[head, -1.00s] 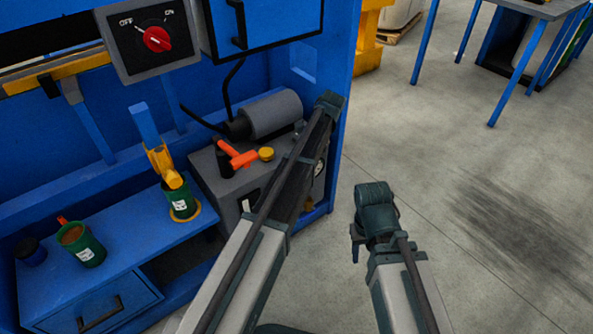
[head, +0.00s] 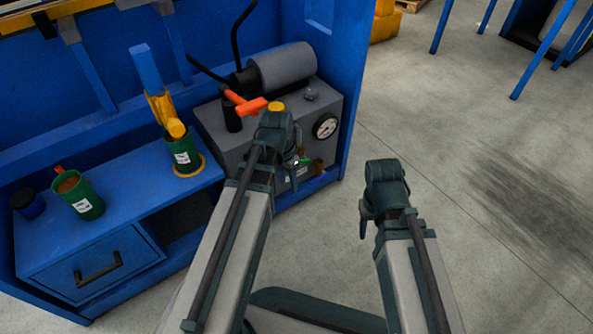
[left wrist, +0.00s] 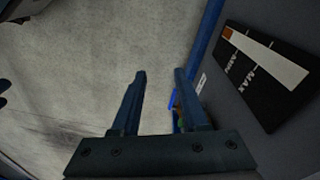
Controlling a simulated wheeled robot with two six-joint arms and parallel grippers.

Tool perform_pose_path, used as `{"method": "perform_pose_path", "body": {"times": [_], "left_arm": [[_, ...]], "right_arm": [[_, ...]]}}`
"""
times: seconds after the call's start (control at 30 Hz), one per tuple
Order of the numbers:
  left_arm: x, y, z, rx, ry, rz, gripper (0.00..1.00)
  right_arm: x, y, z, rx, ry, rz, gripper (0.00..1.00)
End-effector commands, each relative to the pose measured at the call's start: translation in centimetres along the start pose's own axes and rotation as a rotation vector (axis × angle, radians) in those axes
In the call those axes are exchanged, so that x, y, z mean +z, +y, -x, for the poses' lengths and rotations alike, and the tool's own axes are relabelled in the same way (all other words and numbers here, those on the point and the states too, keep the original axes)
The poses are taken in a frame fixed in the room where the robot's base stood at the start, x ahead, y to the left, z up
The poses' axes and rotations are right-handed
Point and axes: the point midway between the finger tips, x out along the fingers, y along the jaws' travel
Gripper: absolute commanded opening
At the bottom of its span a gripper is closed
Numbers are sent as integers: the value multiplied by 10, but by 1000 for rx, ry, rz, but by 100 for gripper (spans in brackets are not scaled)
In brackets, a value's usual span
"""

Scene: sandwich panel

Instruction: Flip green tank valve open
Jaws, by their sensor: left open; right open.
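The grey compressor unit (head: 225,137) stands on the blue bench's right side, with a dial gauge (head: 326,126) on its front. A small green part (head: 303,161), possibly the green valve, shows low on that front, beside my left gripper and partly hidden by it. My left gripper (head: 292,160) is in front of the unit, its fingers mostly hidden in the head view. In the left wrist view its fingers (left wrist: 160,74) are open and empty, with a small green patch (left wrist: 180,117) beside the right finger. My right gripper (head: 364,222) hangs open over the floor, apart from the unit.
A black MIN/MAX level plate (left wrist: 262,75) is close on the right in the wrist view. An orange-handled lever (head: 246,104) and yellow cap (head: 276,106) top the unit. Green mugs (head: 86,204) stand on the bench.

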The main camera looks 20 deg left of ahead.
Motion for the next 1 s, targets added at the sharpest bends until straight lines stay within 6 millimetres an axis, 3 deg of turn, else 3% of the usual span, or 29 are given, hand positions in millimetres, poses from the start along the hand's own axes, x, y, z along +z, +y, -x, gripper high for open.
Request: {"method": "perform_pose_path", "body": {"times": [0.03,0.5,0.77,1.0], "left_arm": [[21,0,-13,13,53,10,44],[34,-73,-6,17,298,-261,44],[32,-77,-5,11,312,-287,44],[0,-68,-8,13,311,-292,44]], "right_arm": [[-1,-2,-16,0,0,-1,50],[-2,-3,-28,0,1,-3,50],[-2,-3,-28,0,1,-3,50],[-2,-3,-28,0,1,-3,50]]}}
